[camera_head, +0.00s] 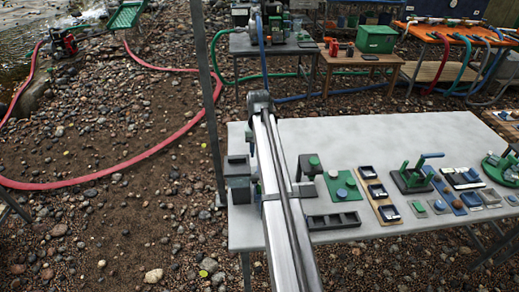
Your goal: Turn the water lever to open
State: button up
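On the pale grey table (420,130) stands a black bracket with a green and blue handle (414,172), its blue arm pointing right. It could be the water lever, but I cannot tell for sure. A round green device (500,168) sits at the table's right end, partly cut off by the picture edge. A green plate with round knobs (342,186) lies left of the bracket. Which way any lever is set is too small to tell. I cannot make out my gripper or its fingers in this view.
A long silver beam (283,215) crosses the table's left part, with dark blocks beside it. Small trays (380,195) and fixtures line the table's front. Behind are a wooden bench with a green box (376,38) and an orange table (450,30). A red hose (100,178) curves over gravel.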

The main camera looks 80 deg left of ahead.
jog(key=shift+f, duration=4.4)
jog(key=shift+c, duration=0.4)
jog(key=c, duration=0.5)
jog(key=shift+o, duration=0.2)
